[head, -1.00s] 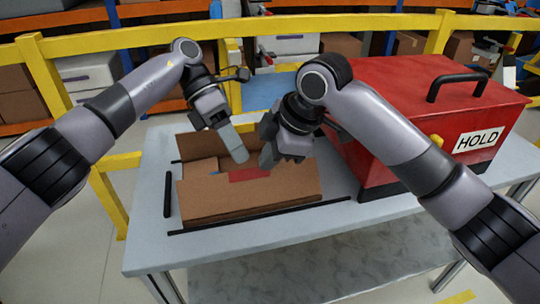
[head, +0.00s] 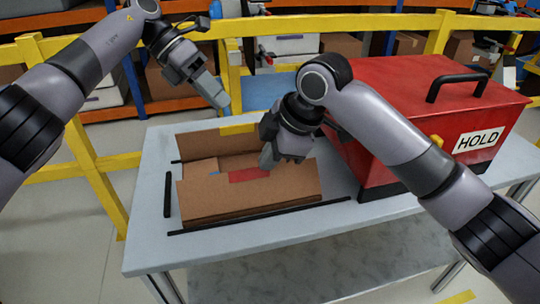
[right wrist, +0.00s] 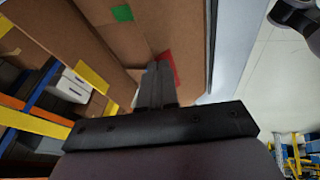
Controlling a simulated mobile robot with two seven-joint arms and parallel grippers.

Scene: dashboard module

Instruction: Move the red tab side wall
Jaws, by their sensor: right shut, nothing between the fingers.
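An open brown cardboard box (head: 245,199) lies on the grey table. A red tab (head: 248,174) sits on the edge of its near side wall; it also shows beside my fingers in the right wrist view (right wrist: 167,62). My right gripper (head: 267,158) is shut and empty, with its fingertips at the wall next to the red tab. Whether they touch the wall is unclear. My left gripper (head: 216,97) is raised above and behind the box, apart from it; its jaw gap is not clear. A yellow tab (head: 238,128) marks the far wall, and a green tab (right wrist: 122,12) shows in the wrist view.
A red case labelled HOLD (head: 430,110) stands on the table right of the box, close to my right arm. Black strips (head: 258,217) lie around the box. A yellow rail (head: 100,185) and shelves stand behind. The table's front left is clear.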

